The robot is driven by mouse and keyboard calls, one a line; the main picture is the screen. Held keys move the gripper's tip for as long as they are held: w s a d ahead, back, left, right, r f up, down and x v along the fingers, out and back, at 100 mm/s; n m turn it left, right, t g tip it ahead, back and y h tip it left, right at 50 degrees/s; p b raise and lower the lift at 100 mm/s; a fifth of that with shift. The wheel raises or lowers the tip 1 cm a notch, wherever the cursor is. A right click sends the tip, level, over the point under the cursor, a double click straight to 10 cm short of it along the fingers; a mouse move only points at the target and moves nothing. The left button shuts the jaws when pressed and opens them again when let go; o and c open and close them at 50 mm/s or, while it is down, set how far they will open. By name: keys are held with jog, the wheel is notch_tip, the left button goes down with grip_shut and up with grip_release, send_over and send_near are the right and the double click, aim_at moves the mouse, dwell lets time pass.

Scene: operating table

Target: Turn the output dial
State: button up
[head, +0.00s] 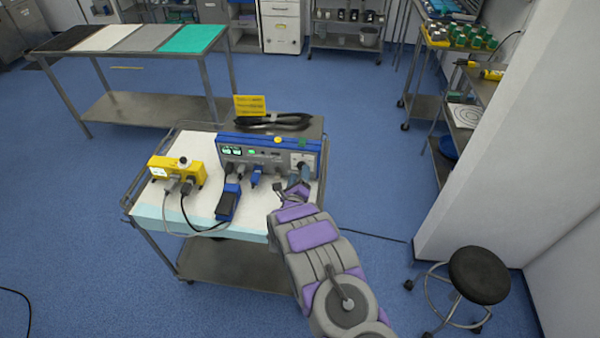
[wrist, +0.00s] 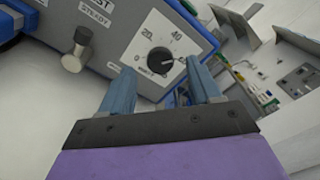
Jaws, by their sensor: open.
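The output dial (wrist: 160,60) is a black round knob on a white square scale plate, with marks such as 0, 20 and 40. In the wrist view it lies just beyond my gripper (wrist: 158,85), between the lines of its two blue-grey fingers. The fingers are apart and nothing is between them; they do not visibly touch the knob. In the head view the blue and grey device (head: 262,153) stands on the cart, and my gripper (head: 296,187) is at its right end, in front of the white dial plate (head: 303,161). The knob is partly hidden there.
A metal knob (wrist: 75,52) sticks out left of the dial. The cart (head: 150,212) also holds a yellow box (head: 176,170), a blue pedal (head: 228,203), cables and plugs. A black stool (head: 478,275) stands at right by a white wall. Open blue floor lies left.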

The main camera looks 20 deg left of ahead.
jog(key=shift+x, duration=0.9)
jog(key=shift+w+a, duration=0.2)
jog(key=shift+w, duration=0.35)
jog(key=shift+f, duration=0.1)
jog(key=c, duration=1)
